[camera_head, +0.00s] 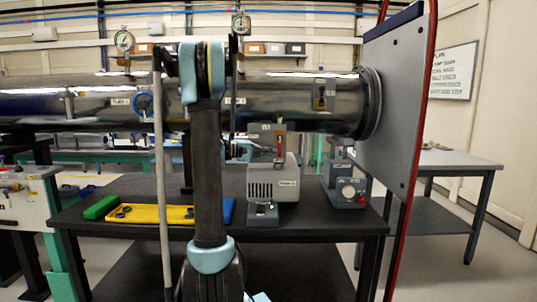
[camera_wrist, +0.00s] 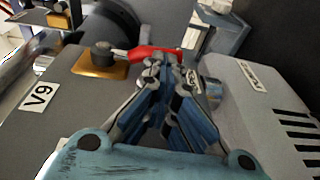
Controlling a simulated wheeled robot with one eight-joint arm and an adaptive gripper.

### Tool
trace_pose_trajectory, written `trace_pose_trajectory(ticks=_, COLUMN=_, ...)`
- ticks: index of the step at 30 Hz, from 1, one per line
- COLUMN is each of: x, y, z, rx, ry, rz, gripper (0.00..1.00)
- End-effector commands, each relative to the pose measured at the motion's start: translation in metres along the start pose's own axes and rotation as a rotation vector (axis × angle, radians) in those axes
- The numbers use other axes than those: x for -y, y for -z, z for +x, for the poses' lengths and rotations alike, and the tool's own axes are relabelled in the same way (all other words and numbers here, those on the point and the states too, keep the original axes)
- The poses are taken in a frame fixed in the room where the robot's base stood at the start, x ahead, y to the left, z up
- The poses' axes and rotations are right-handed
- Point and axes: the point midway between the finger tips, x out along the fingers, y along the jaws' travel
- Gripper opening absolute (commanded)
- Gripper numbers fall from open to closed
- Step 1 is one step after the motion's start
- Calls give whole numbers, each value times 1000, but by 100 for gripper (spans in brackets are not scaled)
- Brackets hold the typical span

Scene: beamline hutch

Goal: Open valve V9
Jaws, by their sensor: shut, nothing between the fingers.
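In the wrist view, valve V9 has a brass square base with a dark round hub (camera_wrist: 103,56) and a red lever handle (camera_wrist: 150,52) pointing right. The white V9 label (camera_wrist: 38,97) is on the grey panel to its left. My gripper (camera_wrist: 168,64) is shut and empty. Its blue-and-black fingertips overlap the near side of the red lever toward its free end; whether they touch it I cannot tell. In the head view, a small red lever (camera_head: 281,151) shows above a grey box, and my arm hides part of the area left of it.
The grey vented pump box (camera_head: 273,182) stands on a dark table (camera_head: 290,222), close right of my gripper in the wrist view. A yellow tray (camera_head: 150,214) and green block (camera_head: 101,207) lie at left. A large grey upright panel (camera_head: 393,100) stands at right.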

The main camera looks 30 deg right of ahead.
Motion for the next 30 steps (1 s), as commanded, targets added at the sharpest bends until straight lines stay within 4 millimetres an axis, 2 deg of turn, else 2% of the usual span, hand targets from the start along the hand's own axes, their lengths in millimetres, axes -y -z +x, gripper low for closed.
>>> trace_pose_trajectory(ticks=4, x=2, y=-2, z=0, rx=5, ry=4, rz=1, gripper=0)
trace_pose_trajectory(ticks=8, x=2, y=-3, z=-12, rx=5, ry=2, rz=0, gripper=0)
trace_pose_trajectory(ticks=24, x=8, y=-4, z=-104, rx=9, ry=-2, rz=0, gripper=0)
trace_pose_trajectory(ticks=30, x=10, y=-4, z=-125, rx=9, ry=-2, rz=0, gripper=0)
